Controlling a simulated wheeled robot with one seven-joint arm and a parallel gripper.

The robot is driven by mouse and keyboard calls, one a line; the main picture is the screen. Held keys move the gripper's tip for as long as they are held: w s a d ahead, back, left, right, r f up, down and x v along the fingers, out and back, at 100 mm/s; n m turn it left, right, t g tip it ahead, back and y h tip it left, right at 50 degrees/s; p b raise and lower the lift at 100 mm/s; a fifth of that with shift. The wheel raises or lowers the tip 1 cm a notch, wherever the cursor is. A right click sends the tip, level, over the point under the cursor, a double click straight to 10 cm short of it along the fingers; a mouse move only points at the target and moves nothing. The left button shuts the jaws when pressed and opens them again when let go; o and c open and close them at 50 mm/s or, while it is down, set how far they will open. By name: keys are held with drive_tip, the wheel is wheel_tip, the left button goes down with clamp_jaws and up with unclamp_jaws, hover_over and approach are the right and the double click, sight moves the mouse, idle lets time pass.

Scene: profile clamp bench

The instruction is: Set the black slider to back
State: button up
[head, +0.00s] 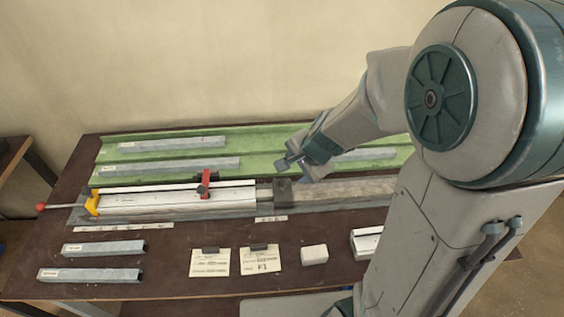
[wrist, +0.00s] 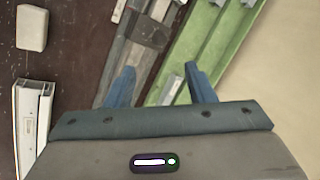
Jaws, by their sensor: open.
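A dark grey-black block (head: 282,189) sits across the long metal clamp rail (head: 150,203), right of its middle; it looks like the black slider. In the wrist view the dark block (wrist: 152,34) lies on the rail beyond my fingertips. My gripper (head: 293,168) is open and empty, above and near the block in the head view. In the wrist view its two blue fingers (wrist: 158,72) are spread apart with nothing between them. I cannot tell whether a finger touches the block. My arm hides the rail's right end in the head view.
A red-handled clamp (head: 204,182) and a yellow end piece (head: 92,204) sit on the rail's left part. Behind is a green tray (head: 240,146) with metal profiles. In front lie two profiles (head: 104,248), two cards (head: 210,264) and a white block (head: 314,255).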

sight(285, 181)
drive_tip(key=shift+m, duration=0.7)
drive_tip(key=b+x, duration=0.2)
drive_tip(key=x, duration=0.3)
drive_tip(key=b+x, duration=0.2)
drive_tip(key=x, duration=0.3)
drive_tip(key=b+x, duration=0.2)
drive_tip(key=x, duration=0.3)
drive_tip(key=shift+w+d+f+b, duration=0.2)
drive_tip(key=shift+w+d+b, duration=0.1)
drive_tip(key=shift+b, duration=0.05)
clamp_jaws()
drive_tip(key=shift+d, duration=0.1)
